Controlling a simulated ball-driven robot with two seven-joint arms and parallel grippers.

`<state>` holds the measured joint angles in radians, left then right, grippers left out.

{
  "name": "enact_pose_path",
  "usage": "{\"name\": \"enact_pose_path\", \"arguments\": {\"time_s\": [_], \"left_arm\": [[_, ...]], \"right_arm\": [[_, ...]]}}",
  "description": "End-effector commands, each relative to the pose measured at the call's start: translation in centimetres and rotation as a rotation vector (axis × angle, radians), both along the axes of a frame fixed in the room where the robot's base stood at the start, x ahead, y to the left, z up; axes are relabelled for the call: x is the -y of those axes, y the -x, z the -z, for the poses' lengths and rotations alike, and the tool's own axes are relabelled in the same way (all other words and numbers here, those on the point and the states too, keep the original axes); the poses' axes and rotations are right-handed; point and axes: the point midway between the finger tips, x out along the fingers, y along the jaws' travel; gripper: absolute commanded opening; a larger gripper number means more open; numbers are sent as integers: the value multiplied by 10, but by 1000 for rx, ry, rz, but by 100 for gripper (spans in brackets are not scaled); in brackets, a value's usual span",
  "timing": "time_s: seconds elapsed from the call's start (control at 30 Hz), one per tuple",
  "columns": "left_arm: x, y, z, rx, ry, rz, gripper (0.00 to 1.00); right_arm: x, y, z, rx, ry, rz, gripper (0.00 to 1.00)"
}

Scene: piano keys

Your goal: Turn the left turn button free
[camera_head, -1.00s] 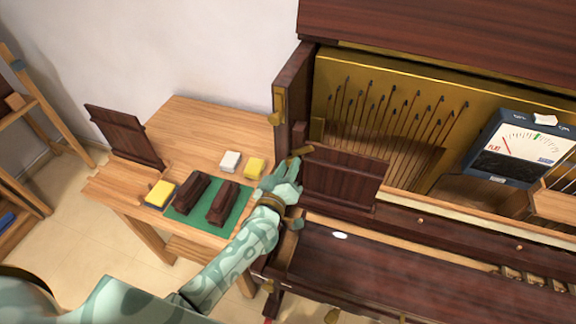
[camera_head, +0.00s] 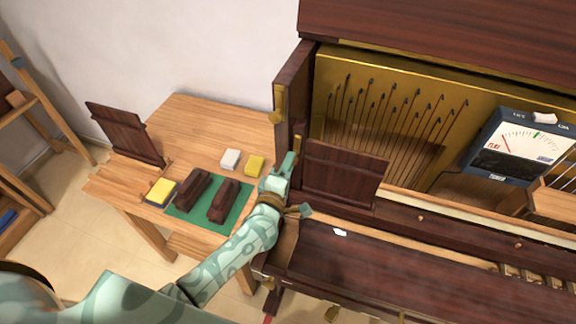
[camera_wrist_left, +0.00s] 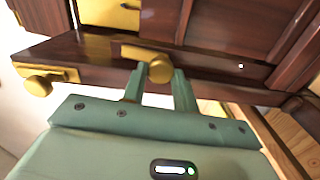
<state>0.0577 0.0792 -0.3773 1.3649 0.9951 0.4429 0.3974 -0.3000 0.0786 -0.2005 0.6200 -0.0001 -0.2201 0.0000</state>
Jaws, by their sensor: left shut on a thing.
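The left turn button (camera_wrist_left: 158,68) is a brass knob with a flat bar, on the dark wood of the piano in the left wrist view. My left gripper (camera_wrist_left: 158,82) has one finger on each side of the knob and is shut on it. In the head view the left gripper (camera_head: 287,163) is at the left end of the piano, beside a dark panel (camera_head: 340,175), and hides most of the button. My right gripper is not in view.
Another brass fitting (camera_wrist_left: 42,80) sits left of the button. A wooden table (camera_head: 200,115) left of the piano holds a green mat (camera_head: 180,218) with two dark blocks, plus yellow and white pads. A meter (camera_head: 515,145) stands in the open piano at right.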

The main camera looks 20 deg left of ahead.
Motion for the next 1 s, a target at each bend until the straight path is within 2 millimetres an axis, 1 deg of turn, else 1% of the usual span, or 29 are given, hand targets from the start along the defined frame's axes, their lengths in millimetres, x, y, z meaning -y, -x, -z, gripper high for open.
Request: {"name": "enact_pose_path", "arguments": {"time_s": [0.27, 0.73, 0.77, 0.8, 0.83, 1.0], "left_arm": [[-1, 0, 1, -2, 77, -2, 6], [-1, 0, 1, -4, 91, -1, 6], [-1, 0, 1, -4, 91, -1, 31], [-1, 0, 1, -4, 91, -1, 43], [-1, 0, 1, -4, 91, -1, 50], [-1, 0, 1, -4, 90, -1, 50]], "right_arm": [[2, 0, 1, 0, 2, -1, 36], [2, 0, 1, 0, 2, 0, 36], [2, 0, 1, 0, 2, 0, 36], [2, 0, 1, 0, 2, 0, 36], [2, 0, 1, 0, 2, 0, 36], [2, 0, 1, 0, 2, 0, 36]]}}
